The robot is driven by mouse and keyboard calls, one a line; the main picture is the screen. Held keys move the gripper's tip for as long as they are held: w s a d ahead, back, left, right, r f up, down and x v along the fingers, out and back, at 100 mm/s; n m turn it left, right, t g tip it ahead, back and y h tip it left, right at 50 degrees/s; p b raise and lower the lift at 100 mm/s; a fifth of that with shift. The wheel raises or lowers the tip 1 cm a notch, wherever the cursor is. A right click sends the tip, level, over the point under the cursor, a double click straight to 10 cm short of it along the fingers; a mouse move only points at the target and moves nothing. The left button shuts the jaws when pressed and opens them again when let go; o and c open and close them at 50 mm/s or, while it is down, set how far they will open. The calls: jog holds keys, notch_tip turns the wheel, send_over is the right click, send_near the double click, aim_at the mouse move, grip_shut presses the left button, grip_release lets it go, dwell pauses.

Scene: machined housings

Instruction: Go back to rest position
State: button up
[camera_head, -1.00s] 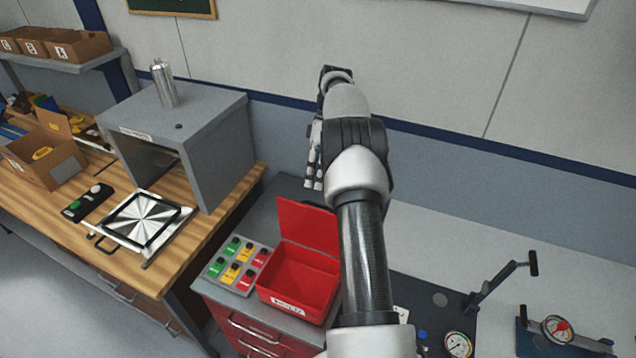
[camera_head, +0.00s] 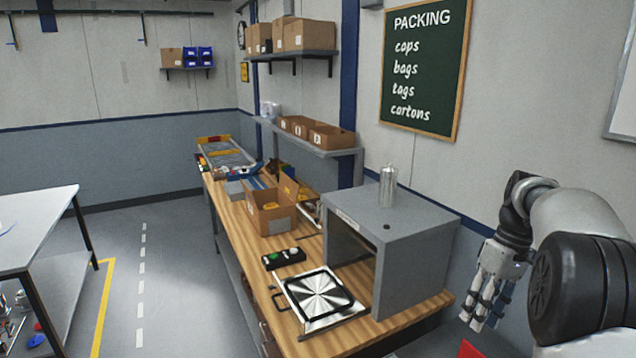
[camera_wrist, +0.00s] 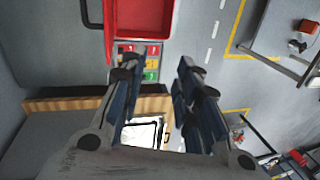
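My gripper (camera_head: 484,312) hangs at the right of the head view, fingers pointing down, at the end of my raised arm. In the wrist view the two fingers of my gripper (camera_wrist: 156,72) stand apart with nothing between them, so it is open and empty. It is in the air, clear of the workbench (camera_head: 262,262) and of the grey box-shaped machine (camera_head: 420,262) to its left.
A metal cylinder (camera_head: 388,186) stands on the machine. A shiny square plate with a black frame (camera_head: 318,292), a button box (camera_head: 284,258) and an open carton (camera_head: 272,218) are on the bench. A red bin (camera_wrist: 142,18) shows in the wrist view.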

jog(key=s+a+r+m+t+h+b, duration=0.1)
jog(key=s+a+b, duration=0.1)
jog(key=s+a, duration=0.4)
jog(key=s+a+r+t+h+b, duration=0.1)
jog(key=s+a+b, duration=0.2)
jog(key=a, duration=0.5)
jog(key=s+a+f+m+t+b, duration=0.1)
jog(key=s+a+f+t+b, duration=0.1)
jog(key=s+a+f, duration=0.2)
jog(key=s+a+f+m+t+b, duration=0.1)
jog(key=s+a+f+b, duration=0.2)
jog(key=s, duration=0.8)
notch_tip(320, 180, down, 4)
jog(key=shift+s+a+f+t, duration=0.1)
jog(key=shift+s+a+t, duration=0.25)
jog(key=shift+a, duration=0.6)
